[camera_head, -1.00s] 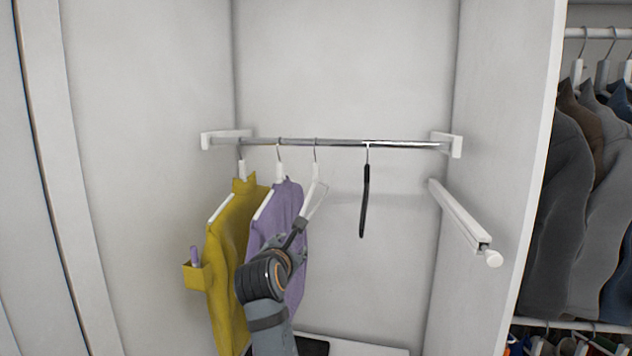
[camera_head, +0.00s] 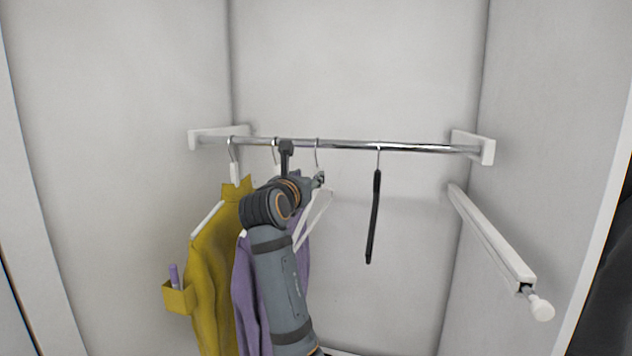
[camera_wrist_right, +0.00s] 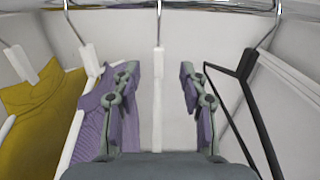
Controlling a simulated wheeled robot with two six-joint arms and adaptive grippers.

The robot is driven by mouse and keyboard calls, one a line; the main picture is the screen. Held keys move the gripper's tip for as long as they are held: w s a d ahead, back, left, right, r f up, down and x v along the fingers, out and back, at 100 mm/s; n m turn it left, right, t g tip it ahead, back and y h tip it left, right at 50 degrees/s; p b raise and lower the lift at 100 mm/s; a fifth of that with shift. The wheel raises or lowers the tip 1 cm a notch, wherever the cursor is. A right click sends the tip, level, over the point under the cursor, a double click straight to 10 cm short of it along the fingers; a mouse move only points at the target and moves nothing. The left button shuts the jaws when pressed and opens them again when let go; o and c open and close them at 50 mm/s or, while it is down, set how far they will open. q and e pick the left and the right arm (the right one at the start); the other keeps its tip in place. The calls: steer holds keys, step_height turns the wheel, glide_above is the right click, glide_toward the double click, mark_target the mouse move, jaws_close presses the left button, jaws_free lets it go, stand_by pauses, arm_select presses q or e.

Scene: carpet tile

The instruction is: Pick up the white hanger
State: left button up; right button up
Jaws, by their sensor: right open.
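The empty white hanger (camera_head: 318,212) hangs from the metal rail, between the purple garment and the black hanger. My right gripper (camera_head: 309,182) is at the hanger's upper part, just below its hook, and partly hides it in the head view. In the right wrist view the gripper (camera_wrist_right: 159,80) is open, with one finger on each side of the white hanger's neck (camera_wrist_right: 158,105). A gap shows between the neck and each finger. My left gripper is not in view.
The rail (camera_head: 410,147) spans the white closet. A yellow garment (camera_head: 205,270) and a purple garment (camera_head: 246,300) hang left of the white hanger, the purple one close to my arm. A black hanger (camera_head: 374,215) hangs to the right. A white pull-out bar (camera_head: 490,235) juts from the right wall.

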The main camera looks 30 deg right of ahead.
mark_target(316, 172)
steer(key=x, duration=0.3)
steer(key=shift+d+f, duration=0.2)
steer(key=shift+f, duration=0.15)
steer(key=shift+w+d+f, duration=0.2)
steer(key=shift+w+d, duration=0.1)
steer(key=shift+d, duration=0.1)
steer(key=w+d+r+p, duration=0.1)
steer(key=p, duration=0.2)
steer(key=shift+w, duration=0.2)
steer(key=shift+w+d+f+p, duration=0.15)
steer(key=shift+w+d+p, duration=0.45)
steer(key=shift+w+p, duration=0.1)
steer(key=shift+w+d+f, duration=0.15)
steer(key=shift+d, duration=0.1)
steer(key=shift+w+d+f, duration=0.1)
steer(key=shift+d+f, duration=0.1)
steer(key=shift+d, duration=0.05)
steer(key=shift+a+r, duration=0.1)
steer(key=shift+a, duration=0.15)
steer(key=c, duration=0.9)
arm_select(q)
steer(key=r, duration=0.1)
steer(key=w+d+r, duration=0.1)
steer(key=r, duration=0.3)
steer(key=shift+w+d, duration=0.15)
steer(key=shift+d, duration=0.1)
arm_select(e)
steer(key=shift+d, duration=0.1)
jaws_close()
